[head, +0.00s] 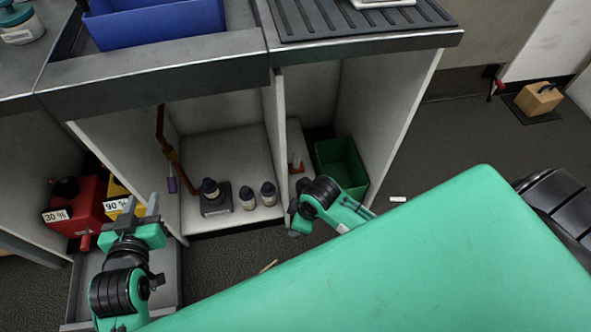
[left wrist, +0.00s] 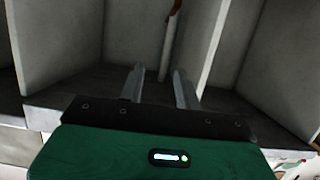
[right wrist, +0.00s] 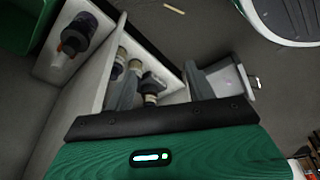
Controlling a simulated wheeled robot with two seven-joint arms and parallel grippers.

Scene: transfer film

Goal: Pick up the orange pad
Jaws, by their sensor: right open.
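A small flat orange-tan piece (head: 268,266), which may be the orange pad, lies on the dark floor in front of the cabinet. A similar tan strip (right wrist: 174,8) shows at the top of the right wrist view. My left gripper (head: 141,207) is open and empty in front of the left cabinet bay, and its spread fingers also show in the left wrist view (left wrist: 160,88). My right gripper (head: 294,217) is at the cabinet's right bay, above and beyond the tan piece. Its fingers are apart in the right wrist view (right wrist: 162,85), with bottles visible beyond them.
Several dark-capped bottles (head: 247,198) stand on the cabinet floor. A green bin (head: 341,166) is in the right bay. A red container (head: 76,207) sits at left. A small white item (head: 398,199) and a wooden box (head: 538,98) are at right. Open floor lies between.

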